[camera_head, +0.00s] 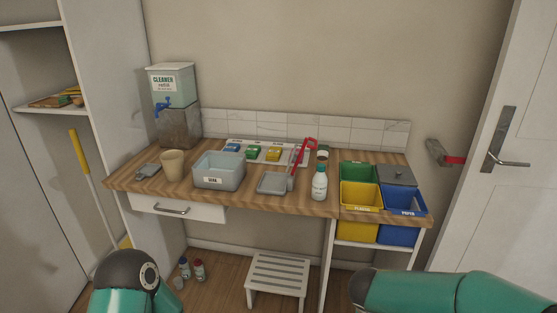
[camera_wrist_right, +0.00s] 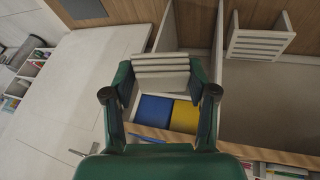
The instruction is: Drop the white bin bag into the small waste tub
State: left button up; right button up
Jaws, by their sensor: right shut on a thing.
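My right gripper (camera_wrist_right: 161,82) shows in the right wrist view, shut on a pale, ribbed bundle (camera_wrist_right: 161,66) that looks like the white bin bag. The bundle spans from finger to finger. Only my right arm's teal link shows in the head view. My left gripper is out of view; only its arm shows at the lower left. A small grey tub (camera_head: 218,172) with a white label stands on the wooden counter. I cannot tell for sure whether it is the waste tub. Beyond my right gripper are blue (camera_wrist_right: 154,108) and yellow (camera_wrist_right: 186,116) boxes.
A yellow bin (camera_head: 361,195), blue bin (camera_head: 403,204), green bin (camera_head: 357,172) and grey lid (camera_head: 397,175) stand at the counter's right end. A slatted stool (camera_head: 277,275) stands below. The door (camera_head: 512,150) is at right.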

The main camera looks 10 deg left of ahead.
aim_at(179, 176)
jog(key=z, duration=0.25)
jog(key=i, duration=0.2)
jog(key=u, duration=1.4)
